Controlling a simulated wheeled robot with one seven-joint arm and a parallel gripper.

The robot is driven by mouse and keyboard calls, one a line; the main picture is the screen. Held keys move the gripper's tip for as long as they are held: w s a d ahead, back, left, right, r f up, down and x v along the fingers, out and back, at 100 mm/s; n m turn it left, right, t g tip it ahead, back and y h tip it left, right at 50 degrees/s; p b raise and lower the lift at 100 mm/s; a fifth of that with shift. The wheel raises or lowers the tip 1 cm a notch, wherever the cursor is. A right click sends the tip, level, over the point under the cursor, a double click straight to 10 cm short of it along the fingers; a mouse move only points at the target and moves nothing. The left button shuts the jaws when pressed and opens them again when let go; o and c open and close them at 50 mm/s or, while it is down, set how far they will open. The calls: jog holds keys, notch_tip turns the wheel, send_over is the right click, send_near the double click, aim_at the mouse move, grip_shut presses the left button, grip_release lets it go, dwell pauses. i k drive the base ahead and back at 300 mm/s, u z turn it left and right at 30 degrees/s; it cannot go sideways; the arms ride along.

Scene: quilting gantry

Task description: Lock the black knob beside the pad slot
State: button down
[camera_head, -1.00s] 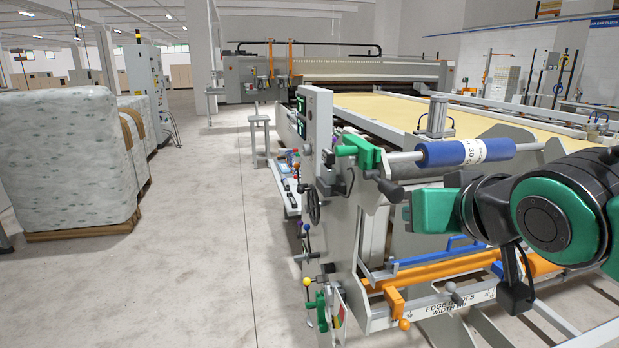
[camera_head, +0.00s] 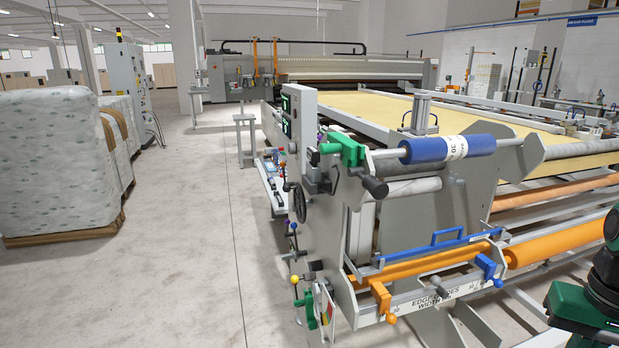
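A black cylindrical knob (camera_head: 375,187) sticks out below the green clamp (camera_head: 343,149) at the near end of the machine. A black handwheel (camera_head: 299,204) is on the left side of the frame. I cannot tell which black part is the knob the task names, and I cannot make out a pad slot. Part of my arm, dark with green covers, shows at the lower right edge, apart from the machine. My gripper is out of view.
A blue roller (camera_head: 446,149) lies across the machine's near end. Orange rails (camera_head: 562,243), a blue handle (camera_head: 434,246) and an orange clamp (camera_head: 381,298) sit lower. Wrapped stacks (camera_head: 54,160) stand at left. The floor (camera_head: 180,240) between is clear.

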aim_at(379, 191)
jog(key=z, duration=1.05)
jog(key=k, duration=0.9)
jog(key=u, duration=0.4)
